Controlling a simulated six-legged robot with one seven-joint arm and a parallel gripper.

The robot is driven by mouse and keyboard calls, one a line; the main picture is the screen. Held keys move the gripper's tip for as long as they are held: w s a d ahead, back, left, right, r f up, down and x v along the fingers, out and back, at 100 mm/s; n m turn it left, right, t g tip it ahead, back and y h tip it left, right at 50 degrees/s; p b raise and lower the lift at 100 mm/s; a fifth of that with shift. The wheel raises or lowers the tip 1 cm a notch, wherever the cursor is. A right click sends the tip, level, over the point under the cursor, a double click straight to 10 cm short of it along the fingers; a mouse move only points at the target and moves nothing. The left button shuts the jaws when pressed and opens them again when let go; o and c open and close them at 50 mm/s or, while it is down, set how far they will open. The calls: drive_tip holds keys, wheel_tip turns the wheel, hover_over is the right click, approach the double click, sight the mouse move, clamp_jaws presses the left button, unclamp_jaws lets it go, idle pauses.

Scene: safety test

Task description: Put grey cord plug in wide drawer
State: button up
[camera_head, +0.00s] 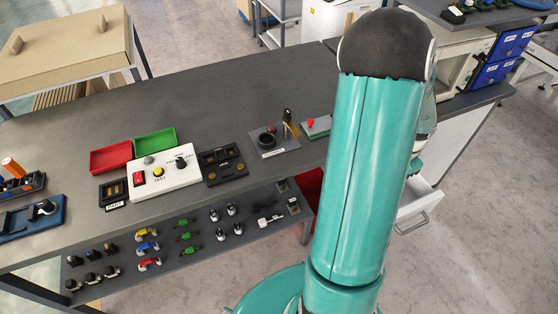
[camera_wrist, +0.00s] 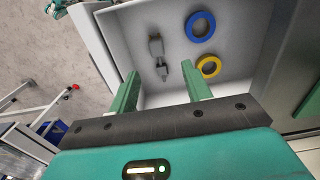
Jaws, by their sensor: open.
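The open white drawer (camera_head: 420,200) sticks out at the right in the head view, partly behind my arm. The wrist view looks down into this drawer (camera_wrist: 125,35). The grey piece is beyond the fingertips, with nothing visibly clasped.
A blue ring (camera_wrist: 200,27) and a yellow ring (camera_wrist: 209,66) lie in the drawer, right of the grey piece. The lower shelf (camera_head: 195,265) holds several small plugs and connectors. The dark worktop (camera_head: 215,105) carries a white test box (camera_head: 165,178) and trays.

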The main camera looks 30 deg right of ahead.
drive_tip(key=w+a+r+n+t, duration=0.1)
drive_tip(key=w+a+r+n, duration=0.3)
drive_tip(key=a, duration=0.3)
drive_tip(key=w+a+r+n+t, duration=0.1)
drive_tip(key=w+a+r+n, duration=0.1)
drive_tip(key=w+a+r, duration=0.4)
drive_tip(key=w+a+r+n+t, duration=0.1)
drive_tip(key=w+a+r+n, duration=0.2)
drive_tip(key=a+r, duration=0.35)
drive_tip(key=s+a+r+n, duration=0.2)
drive_tip(key=a+r+n, duration=0.1)
drive_tip(key=a, duration=0.4)
drive_tip(key=s+a+r+n+t, duration=0.1)
drive_tip(key=s+a+r+n, duration=0.1)
drive_tip(key=a, duration=0.6)
drive_tip(key=s+a+r+n+t, duration=0.1)
drive_tip(key=s+a+r+n, duration=0.1)
drive_tip(key=a+r+n, duration=0.2)
drive_tip(key=a+n, duration=0.1)
drive_tip(key=a, duration=0.2)
drive_tip(key=shift+s+a+r, duration=0.15)
drive_tip(key=shift+s+a, duration=0.1)
drive_tip(key=shift+s, duration=0.1)
drive_tip(key=shift+c, duration=1.3)
drive_tip(key=shift+d, duration=0.2)
